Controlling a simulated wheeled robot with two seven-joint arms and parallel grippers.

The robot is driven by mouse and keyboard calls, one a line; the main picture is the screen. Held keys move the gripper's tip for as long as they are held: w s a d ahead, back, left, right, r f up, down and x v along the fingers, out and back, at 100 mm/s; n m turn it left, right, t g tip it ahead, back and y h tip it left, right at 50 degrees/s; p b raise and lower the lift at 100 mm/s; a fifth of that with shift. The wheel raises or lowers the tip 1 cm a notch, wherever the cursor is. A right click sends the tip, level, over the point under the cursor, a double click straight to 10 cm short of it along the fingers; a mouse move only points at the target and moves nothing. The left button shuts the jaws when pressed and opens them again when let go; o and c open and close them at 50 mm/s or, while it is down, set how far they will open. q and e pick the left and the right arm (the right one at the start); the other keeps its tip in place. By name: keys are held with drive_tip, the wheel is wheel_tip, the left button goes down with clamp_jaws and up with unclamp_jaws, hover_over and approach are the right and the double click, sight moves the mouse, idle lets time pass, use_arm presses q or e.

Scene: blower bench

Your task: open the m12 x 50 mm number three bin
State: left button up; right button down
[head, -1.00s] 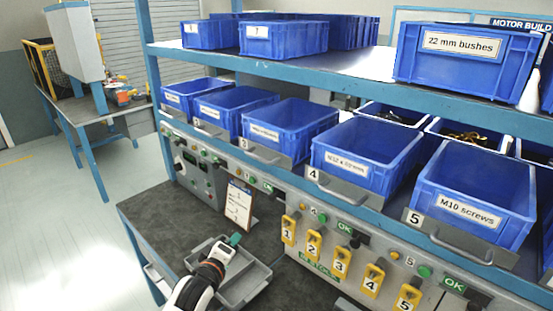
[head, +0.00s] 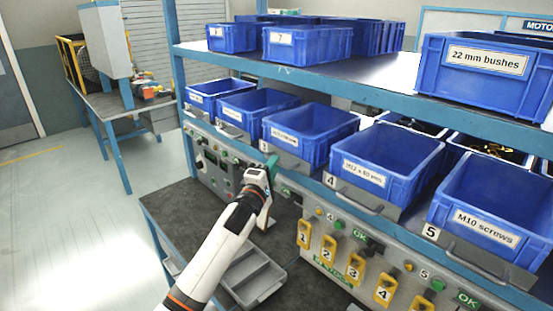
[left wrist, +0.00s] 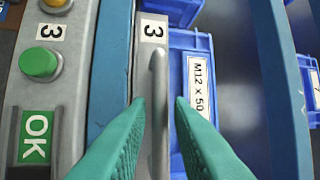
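The number three bin (head: 318,133) is a blue open box on the lower shelf, on a grey front plate marked 3. In the left wrist view its label (left wrist: 198,88) reads "M12 x 50", partly cut off. The metal bar handle (left wrist: 158,110) of that plate runs upright in that view. My left gripper (left wrist: 160,100) is open, with a teal finger on each side of the handle and gaps showing between them. In the head view my left gripper (head: 272,183) is just below the bin's front, its fingertips partly hidden by my wrist. My right gripper is not in view.
A control panel with a green button (left wrist: 38,64) and an OK sign (left wrist: 34,138) lies beside the handle. Bin four (head: 385,160) and the M10 screws bin (head: 488,212) stand to the right. A grey tray (head: 252,278) lies on the bench below.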

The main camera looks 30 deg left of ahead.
use_arm(q)
drive_tip(key=shift+w+r, duration=0.15)
drive_tip(key=shift+w, duration=1)
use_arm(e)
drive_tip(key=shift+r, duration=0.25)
use_arm(q)
drive_tip(key=shift+a, duration=0.1)
drive_tip(key=shift+c, duration=0.6)
clamp_jaws()
drive_tip(key=shift+s, duration=0.1)
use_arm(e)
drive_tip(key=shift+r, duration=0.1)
